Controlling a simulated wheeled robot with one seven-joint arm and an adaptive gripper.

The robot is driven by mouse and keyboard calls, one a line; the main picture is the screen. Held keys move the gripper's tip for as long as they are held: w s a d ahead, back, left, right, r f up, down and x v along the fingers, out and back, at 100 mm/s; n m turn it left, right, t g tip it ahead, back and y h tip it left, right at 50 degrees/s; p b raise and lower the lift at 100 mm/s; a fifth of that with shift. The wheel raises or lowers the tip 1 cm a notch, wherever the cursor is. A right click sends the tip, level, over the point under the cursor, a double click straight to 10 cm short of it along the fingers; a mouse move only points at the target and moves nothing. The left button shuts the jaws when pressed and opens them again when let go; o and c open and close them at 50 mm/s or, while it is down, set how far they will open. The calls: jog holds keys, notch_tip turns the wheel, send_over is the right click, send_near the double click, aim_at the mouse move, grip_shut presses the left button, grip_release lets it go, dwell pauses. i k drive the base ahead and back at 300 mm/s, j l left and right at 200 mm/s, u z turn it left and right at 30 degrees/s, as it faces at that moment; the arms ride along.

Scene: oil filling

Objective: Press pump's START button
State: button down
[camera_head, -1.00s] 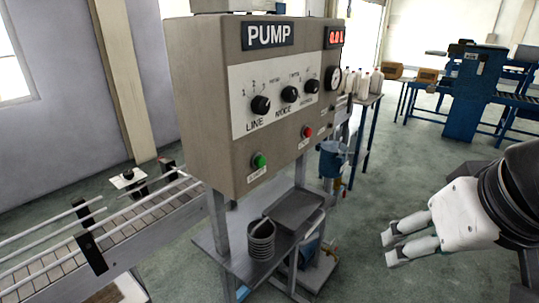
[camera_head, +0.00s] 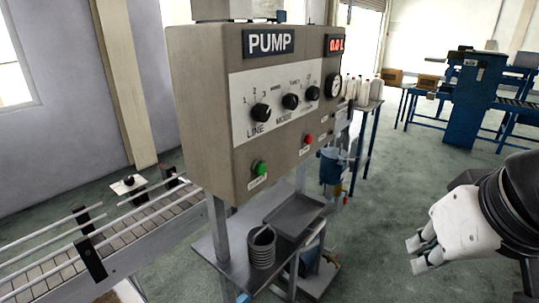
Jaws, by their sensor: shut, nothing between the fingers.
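The pump's control box (camera_head: 205,130) stands in the middle, a grey-brown panel labelled PUMP. A green button (camera_head: 260,168) sits low on its front at left, with a small label under it too small to read. A red button (camera_head: 308,139) sits to its right and a little higher. Three black knobs (camera_head: 290,101) are on the white plate above. My gripper (camera_head: 416,254) is at the lower right, shut and empty. It is well apart from the panel, to the right of both buttons and lower in the picture.
A metal shelf with a grey tray (camera_head: 295,210) and a ribbed cup (camera_head: 262,248) is under the box. A conveyor (camera_head: 120,240) runs at left. A table with white bottles (camera_head: 366,92) stands behind. Open floor lies between the pump and my gripper.

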aim_at(261, 168)
jog(key=k+j+z, duration=0.6)
jog(key=k, duration=0.25)
jog(key=j, duration=0.05)
